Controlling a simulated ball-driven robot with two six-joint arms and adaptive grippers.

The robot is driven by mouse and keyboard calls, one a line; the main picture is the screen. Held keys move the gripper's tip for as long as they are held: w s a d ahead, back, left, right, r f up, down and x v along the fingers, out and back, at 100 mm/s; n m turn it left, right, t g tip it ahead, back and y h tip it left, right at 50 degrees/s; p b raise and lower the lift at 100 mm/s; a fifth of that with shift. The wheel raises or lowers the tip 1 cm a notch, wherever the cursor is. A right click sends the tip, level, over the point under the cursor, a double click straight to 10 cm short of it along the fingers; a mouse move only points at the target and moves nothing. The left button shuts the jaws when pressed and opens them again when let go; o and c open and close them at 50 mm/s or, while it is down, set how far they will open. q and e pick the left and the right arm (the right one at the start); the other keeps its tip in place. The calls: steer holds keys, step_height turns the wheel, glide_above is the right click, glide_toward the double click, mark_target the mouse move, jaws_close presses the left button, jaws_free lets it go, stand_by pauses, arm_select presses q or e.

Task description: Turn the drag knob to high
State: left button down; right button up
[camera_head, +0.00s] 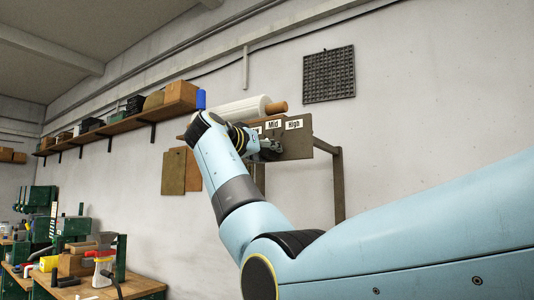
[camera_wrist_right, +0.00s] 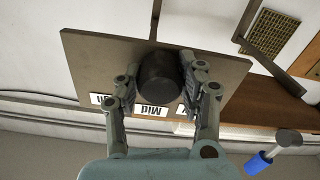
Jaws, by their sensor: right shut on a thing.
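The drag knob (camera_wrist_right: 159,79) is a dark round cylinder on a brown panel (camera_wrist_right: 225,66). My right gripper (camera_wrist_right: 161,77) is closed around it, one finger on each side. In the head view the gripper (camera_head: 266,148) is at the panel (camera_head: 299,147) and hides the knob. The Mid label (camera_head: 272,125) and High label (camera_head: 294,124) stand on the panel above the gripper; a third label to their left is mostly hidden. The wrist view shows the labels upside down, with Mid (camera_wrist_right: 151,110) between the fingers. No pointer on the knob is visible. My left gripper is out of view.
A white sheeting roll (camera_head: 243,109) on a brown core lies behind the panel's top. A dark grid (camera_head: 329,75) hangs on the wall. Cluttered workbenches (camera_head: 140,286) stand at the lower left.

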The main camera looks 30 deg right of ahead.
steer(key=m+b, duration=0.2)
steer(key=shift+f+b, duration=0.2)
steer(key=shift+b, duration=0.2)
steer(key=shift+m+b, duration=0.8)
steer(key=shift+m, duration=0.3)
steer(key=m+b, duration=0.2)
steer(key=m, duration=0.1)
steer(key=shift+m, duration=0.3)
steer(key=shift+w+r+m+b, duration=0.15)
steer(key=shift+m+b, duration=0.6)
steer(key=shift+m, duration=1.05)
steer(key=o, duration=1.1)
steer(key=shift+o, duration=0.2)
steer(key=shift+a, duration=0.1)
